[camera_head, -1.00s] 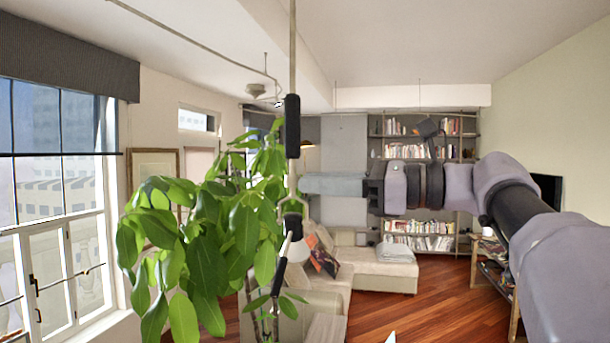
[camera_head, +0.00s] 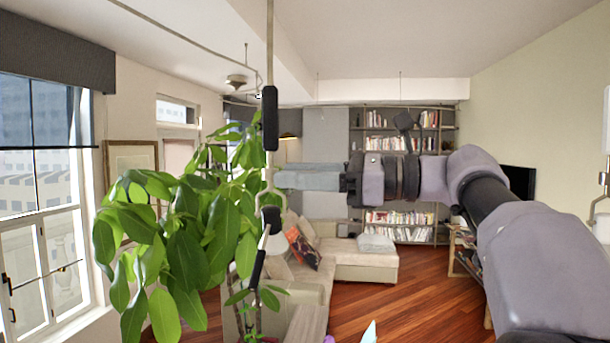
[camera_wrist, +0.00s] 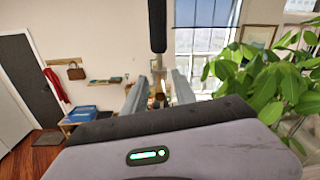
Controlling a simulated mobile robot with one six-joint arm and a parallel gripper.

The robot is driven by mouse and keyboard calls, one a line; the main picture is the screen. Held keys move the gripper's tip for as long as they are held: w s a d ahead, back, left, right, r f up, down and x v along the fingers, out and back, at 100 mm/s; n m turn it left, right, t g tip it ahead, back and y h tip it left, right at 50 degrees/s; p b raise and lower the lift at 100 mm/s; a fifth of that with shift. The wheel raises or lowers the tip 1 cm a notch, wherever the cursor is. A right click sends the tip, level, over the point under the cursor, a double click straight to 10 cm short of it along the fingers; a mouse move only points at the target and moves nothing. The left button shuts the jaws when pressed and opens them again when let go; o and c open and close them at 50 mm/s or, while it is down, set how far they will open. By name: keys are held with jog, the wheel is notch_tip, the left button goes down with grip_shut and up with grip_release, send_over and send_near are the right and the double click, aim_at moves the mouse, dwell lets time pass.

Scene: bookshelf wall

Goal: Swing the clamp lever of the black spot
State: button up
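A pale thin pole (camera_head: 269,50) hangs down in front of me in the head view. It carries a thick black cylinder (camera_head: 270,118), and below that a smaller black piece (camera_head: 271,219) and a slanting black bar (camera_head: 257,268). I cannot tell which black part is the lever. My gripper (camera_head: 277,178) reaches in from the right, its grey fingertips beside the pole below the thick cylinder. I cannot tell if they touch it. In the wrist view the fingers (camera_wrist: 163,76) stand apart with a gap between them. The black cylinder (camera_wrist: 157,25) shows above that gap.
A leafy plant (camera_head: 180,240) stands close on the left of the pole in the head view. A sofa (camera_head: 350,262) and bookshelves (camera_head: 425,122) are farther back. Windows (camera_head: 45,200) line the left wall. Open wooden floor (camera_head: 410,285) lies to the right.

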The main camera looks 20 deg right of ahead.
jog(key=v, duration=1.1)
jog(key=shift+s+d+b, duration=0.25)
jog(key=shift+s+b, duration=0.05)
